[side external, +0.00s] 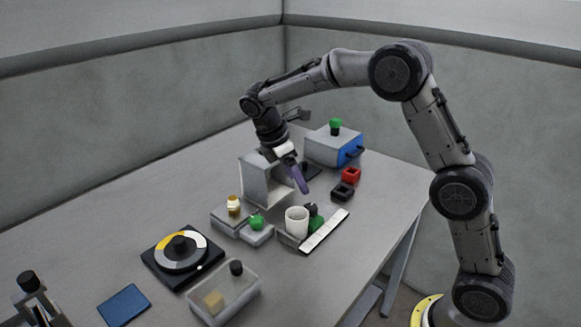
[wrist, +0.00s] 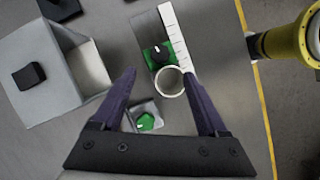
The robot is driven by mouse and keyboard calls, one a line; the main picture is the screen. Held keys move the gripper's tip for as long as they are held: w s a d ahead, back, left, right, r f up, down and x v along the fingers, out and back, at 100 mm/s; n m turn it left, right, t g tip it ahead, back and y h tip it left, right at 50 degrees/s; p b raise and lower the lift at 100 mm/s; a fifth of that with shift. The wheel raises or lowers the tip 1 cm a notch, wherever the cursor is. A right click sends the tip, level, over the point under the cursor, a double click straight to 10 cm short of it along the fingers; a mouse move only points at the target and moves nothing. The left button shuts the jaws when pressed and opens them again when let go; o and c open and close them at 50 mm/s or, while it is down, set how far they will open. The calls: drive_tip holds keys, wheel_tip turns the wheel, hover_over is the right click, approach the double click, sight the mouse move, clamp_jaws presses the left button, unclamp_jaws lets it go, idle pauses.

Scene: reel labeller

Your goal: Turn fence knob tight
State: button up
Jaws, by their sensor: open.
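The likely fence knob is a black knob with a white mark (wrist: 157,54) on a green block (wrist: 150,66), beside a white ruled strip (wrist: 174,36). In the side view the black knob (side external: 311,209) stands behind a white cup-like ring (side external: 297,220). This ring (wrist: 168,81) sits right below the knob in the wrist view. My gripper (side external: 299,178) is open, with purple fingers, above the table behind the ruled strip (side external: 325,231). In the wrist view its fingertips (wrist: 159,77) spread on either side of the ring, apart from the knob. Nothing is held.
A green knob (wrist: 145,122) on a grey block lies between my fingers' view. A grey open box (side external: 266,180) stands close beside my gripper. A blue-fronted box (side external: 335,147), red and black small bins (side external: 351,175), a dial (side external: 181,251) and a clear tray (side external: 224,293) surround the area.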

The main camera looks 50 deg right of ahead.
drive_tip(key=shift+v, duration=1.9)
drive_tip(key=n+y, duration=0.8)
drive_tip(key=n, duration=0.2)
approach(311, 206)
drive_tip(key=x, duration=0.8)
drive_tip(key=shift+a+f, duration=0.15)
drive_tip(key=shift+f, duration=0.15)
clamp_jaws()
